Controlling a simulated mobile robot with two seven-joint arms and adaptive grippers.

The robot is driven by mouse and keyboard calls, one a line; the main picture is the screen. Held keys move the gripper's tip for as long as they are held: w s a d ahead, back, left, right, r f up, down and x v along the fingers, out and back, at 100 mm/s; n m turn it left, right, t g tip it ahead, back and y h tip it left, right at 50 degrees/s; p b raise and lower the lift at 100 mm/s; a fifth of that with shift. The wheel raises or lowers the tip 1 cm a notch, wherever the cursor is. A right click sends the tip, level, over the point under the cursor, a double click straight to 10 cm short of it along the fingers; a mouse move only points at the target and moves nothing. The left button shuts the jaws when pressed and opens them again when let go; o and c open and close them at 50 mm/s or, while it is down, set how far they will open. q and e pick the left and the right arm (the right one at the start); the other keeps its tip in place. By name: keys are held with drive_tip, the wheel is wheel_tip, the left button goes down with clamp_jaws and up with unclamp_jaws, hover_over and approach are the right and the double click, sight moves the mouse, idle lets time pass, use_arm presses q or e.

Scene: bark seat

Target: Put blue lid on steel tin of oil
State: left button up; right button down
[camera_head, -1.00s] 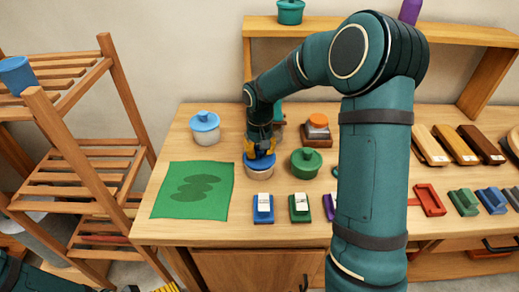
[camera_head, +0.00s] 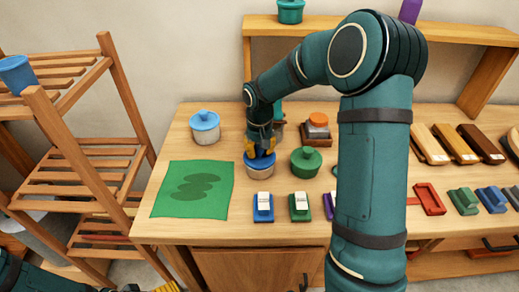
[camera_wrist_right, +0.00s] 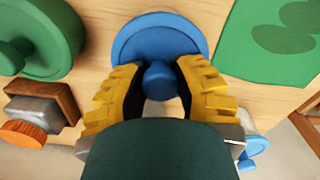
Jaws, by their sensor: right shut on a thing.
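A blue lid (camera_head: 258,163) sits on a round pale tin (camera_head: 262,173) near the middle of the bench. My right gripper (camera_head: 261,152) is above it, pointing down, shut on the lid's knob. In the right wrist view the blue lid (camera_wrist_right: 152,38) has its knob (camera_wrist_right: 158,78) between the yellow fingers (camera_wrist_right: 158,88). Fingers and palm hide part of the lid. A second tin with a blue lid (camera_head: 205,121) stands to the left and behind. I cannot tell which tin is steel.
A green-lidded pot (camera_head: 306,161) stands close right, with an orange-topped block (camera_head: 317,127) behind it. A green cloth (camera_head: 193,190) lies left. Small blue (camera_head: 263,208) and green (camera_head: 299,208) stamp-like blocks stand in front. A wooden rack (camera_head: 100,150) is beside the bench.

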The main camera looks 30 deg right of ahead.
drive_tip(key=shift+f, duration=0.5)
unclamp_jaws()
drive_tip(key=shift+r, duration=0.1)
idle(0.6)
drive_tip(key=shift+r+p, duration=2.45)
drive_tip(key=shift+r, duration=1)
